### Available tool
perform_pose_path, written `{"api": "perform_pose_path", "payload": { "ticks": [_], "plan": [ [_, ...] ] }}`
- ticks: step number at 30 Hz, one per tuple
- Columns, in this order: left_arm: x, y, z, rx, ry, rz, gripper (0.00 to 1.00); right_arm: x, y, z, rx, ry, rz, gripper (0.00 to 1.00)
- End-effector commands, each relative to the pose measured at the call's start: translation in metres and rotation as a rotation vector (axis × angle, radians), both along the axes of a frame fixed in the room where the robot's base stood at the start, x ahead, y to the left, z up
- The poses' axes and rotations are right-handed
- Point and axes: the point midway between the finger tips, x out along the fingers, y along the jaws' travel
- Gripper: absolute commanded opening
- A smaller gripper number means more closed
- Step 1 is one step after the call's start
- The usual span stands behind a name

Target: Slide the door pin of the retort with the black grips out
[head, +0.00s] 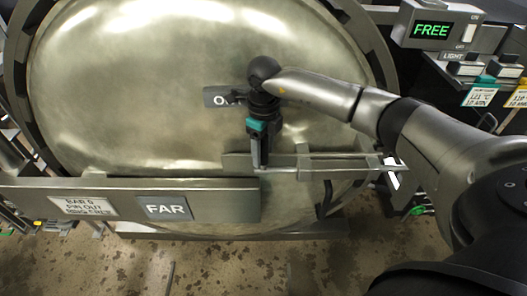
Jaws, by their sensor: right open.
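The round metal retort door (150,90) fills the left and middle of the head view. A pale metal rod, which looks like the door pin (315,158), runs sideways through brackets low on the door's right side. A dark curved part (325,200) hangs below it; I cannot tell if it is a black grip. My right gripper (261,168), with a teal band, points down at the rod's left end beside the bracket plate. It is open; I cannot tell whether its fingers touch the rod. My left gripper is out of view.
A metal bar with a FAR plate (167,208) and a white label (83,206) crosses the door's lower left. A box with a green FREE display (432,30) and several tagged controls stand at the upper right. The floor (150,265) is speckled.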

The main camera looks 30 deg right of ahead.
Motion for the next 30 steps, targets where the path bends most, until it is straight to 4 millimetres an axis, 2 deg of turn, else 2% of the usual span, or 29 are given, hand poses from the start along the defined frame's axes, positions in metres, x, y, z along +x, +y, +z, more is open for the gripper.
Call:
{"api": "perform_pose_path", "payload": {
  "ticks": [4, 13, 30],
  "plan": [
    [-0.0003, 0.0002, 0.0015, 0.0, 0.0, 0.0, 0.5, -0.0003, 0.0001, -0.0108, 0.0, 0.001, 0.0, 0.61],
    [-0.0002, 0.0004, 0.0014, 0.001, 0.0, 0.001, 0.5, 0.0, 0.0002, -0.013, 0.0, -0.001, 0.0, 0.61],
    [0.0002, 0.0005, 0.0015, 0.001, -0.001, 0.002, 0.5, 0.0, 0.0002, -0.0124, 0.0, -0.001, 0.0, 0.0]
  ]
}}
